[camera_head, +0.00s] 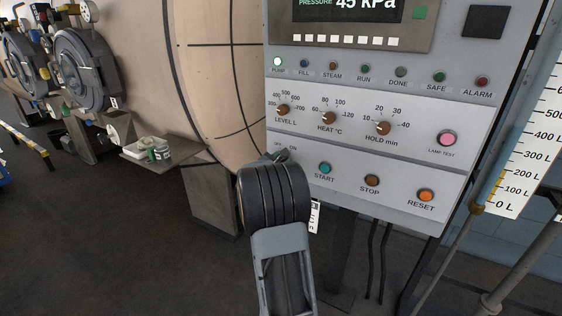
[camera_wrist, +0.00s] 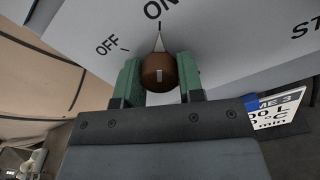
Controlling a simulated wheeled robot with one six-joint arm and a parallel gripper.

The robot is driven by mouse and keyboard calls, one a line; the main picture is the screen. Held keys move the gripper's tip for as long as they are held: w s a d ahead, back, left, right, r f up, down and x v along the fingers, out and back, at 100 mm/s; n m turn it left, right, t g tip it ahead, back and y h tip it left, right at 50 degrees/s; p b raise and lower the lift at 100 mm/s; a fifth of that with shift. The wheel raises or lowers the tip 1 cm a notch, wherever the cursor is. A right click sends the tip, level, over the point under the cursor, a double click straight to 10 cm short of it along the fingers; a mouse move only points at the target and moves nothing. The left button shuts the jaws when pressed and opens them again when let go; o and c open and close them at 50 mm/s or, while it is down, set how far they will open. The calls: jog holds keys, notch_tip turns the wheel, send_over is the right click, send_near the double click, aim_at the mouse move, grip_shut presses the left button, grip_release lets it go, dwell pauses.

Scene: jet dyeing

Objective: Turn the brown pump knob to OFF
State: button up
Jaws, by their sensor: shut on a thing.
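The brown pump knob (camera_wrist: 159,72) is in the middle of the wrist view, on the grey panel (camera_wrist: 215,45). Its pale pointer points toward the ON mark, with OFF printed to the left. My gripper (camera_wrist: 159,80) has its green fingers on both sides of the knob and is shut on it. In the head view my gripper (camera_head: 278,157) is at the lower left of the control panel (camera_head: 340,185). There the gripper hides the knob, and part of the ON lettering shows beside it.
To the right are the START button (camera_head: 325,168), STOP button (camera_head: 372,180) and RESET button (camera_head: 426,195). Above are the LEVEL (camera_head: 283,109), HEAT (camera_head: 329,118) and HOLD (camera_head: 383,128) knobs. The PUMP lamp (camera_head: 278,61) is lit whitish green. A large beige vessel (camera_head: 220,75) stands left.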

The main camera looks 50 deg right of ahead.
jog(key=shift+n, duration=0.3)
jog(key=n+p, duration=0.1)
jog(key=n, duration=0.2)
jog(key=shift+p, duration=0.3)
jog(key=n+p, duration=0.2)
jog(key=n, duration=0.1)
jog(key=shift+s+n, duration=0.1)
jog(key=shift+n, duration=0.3)
jog(key=n+p, duration=0.2)
jog(key=n, duration=0.2)
jog(key=shift+p, duration=0.35)
jog(key=shift+n+p, duration=0.65)
jog(key=shift+n, duration=0.45)
jog(key=shift+f, duration=0.1)
jog(key=o, duration=0.9)
